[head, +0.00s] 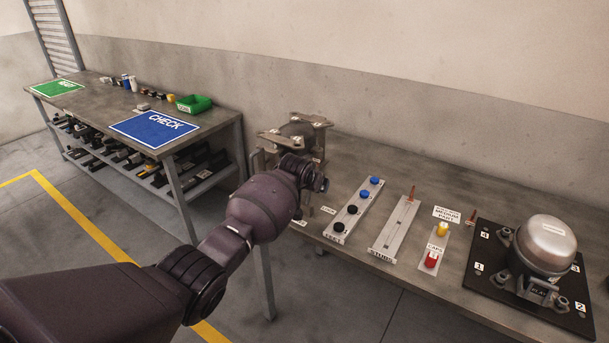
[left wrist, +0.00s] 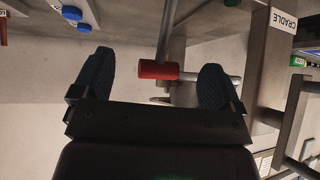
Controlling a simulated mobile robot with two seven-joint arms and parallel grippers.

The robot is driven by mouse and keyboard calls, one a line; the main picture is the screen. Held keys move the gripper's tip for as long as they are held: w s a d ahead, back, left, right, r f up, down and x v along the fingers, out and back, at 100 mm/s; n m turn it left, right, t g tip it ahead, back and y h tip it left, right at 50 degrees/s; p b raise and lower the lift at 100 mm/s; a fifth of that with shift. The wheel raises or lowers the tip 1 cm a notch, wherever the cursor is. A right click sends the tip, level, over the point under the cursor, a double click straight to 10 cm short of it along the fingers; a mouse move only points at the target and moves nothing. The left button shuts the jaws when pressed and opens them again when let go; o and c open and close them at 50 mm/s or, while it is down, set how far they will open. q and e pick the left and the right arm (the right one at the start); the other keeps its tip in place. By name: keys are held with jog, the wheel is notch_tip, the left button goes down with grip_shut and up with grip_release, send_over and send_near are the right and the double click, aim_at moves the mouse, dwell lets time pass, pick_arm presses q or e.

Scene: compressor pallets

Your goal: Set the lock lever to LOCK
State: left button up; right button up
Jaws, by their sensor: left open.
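The grey metal cradle fixture (head: 308,124) stands at the left end of the near bench, partly hidden by my left arm. In the left wrist view, a red sleeve (left wrist: 158,69) sits on a metal rod (left wrist: 172,32); it looks like the lock lever's grip. My left gripper (left wrist: 157,58) is open, its dark fingers on either side of the red sleeve, with gaps on both sides. In the head view the left gripper (head: 318,184) is at the fixture, and the lever is hidden there. My right gripper is not in view.
A CRADLE label (left wrist: 285,20) shows in the left wrist view. Right of the fixture are a rack with blue and black caps (head: 340,232), a slotted stand (head: 384,243) and a compressor (head: 546,240) on a black plate. A second bench with a blue CHECK mat (head: 150,132) stands behind left.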

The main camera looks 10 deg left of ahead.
pick_arm(q)
jog(key=p+v, duration=0.1)
jog(key=v, duration=0.5)
jog(key=shift+s+r, duration=0.2)
notch_tip(320, 180, up, 8)
jog(key=d+m+t+h, duration=0.2)
jog(key=t, duration=0.3)
jog(key=s+a+f+n+y, duration=0.1)
jog(key=s+a+f, duration=0.3)
jog(key=s+f, duration=0.4)
jog(key=s+a+f+n+g+y, duration=0.1)
jog(key=s+a+f, duration=0.3)
jog(key=s+f, duration=0.5)
jog(key=s+a+f+n+g+y, duration=0.1)
jog(key=s+a+f, duration=0.4)
jog(key=s, duration=2.1)
notch_tip(320, 180, down, 4)
jog(key=shift+s, duration=0.1)
